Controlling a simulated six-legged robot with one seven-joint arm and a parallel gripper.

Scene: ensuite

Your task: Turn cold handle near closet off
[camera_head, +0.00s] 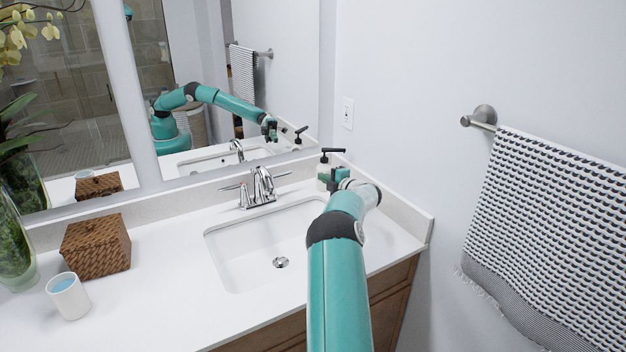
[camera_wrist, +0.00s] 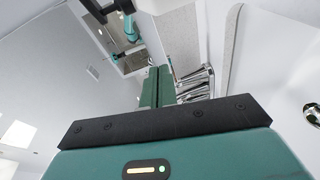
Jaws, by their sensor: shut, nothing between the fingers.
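A chrome faucet (camera_head: 262,187) stands behind the white sink (camera_head: 225,250), with a lever handle on each side. The right lever (camera_head: 283,175) points right, toward my gripper; the left lever (camera_head: 231,187) points left. Nothing in view marks which one is cold, and no closet is identifiable. My gripper (camera_head: 334,176) is to the right of the faucet, in front of the soap bottle, apart from the right lever. In the wrist view, my gripper's green fingers (camera_wrist: 158,86) are together and empty, with the faucet (camera_wrist: 194,84) just right of them, partly hidden.
A soap bottle (camera_head: 323,170) with a black pump stands close behind my gripper. A mirror (camera_head: 255,75) rises behind the counter. A wicker box (camera_head: 96,246) and a cup (camera_head: 68,297) are at left. A towel (camera_head: 550,220) hangs on the right wall.

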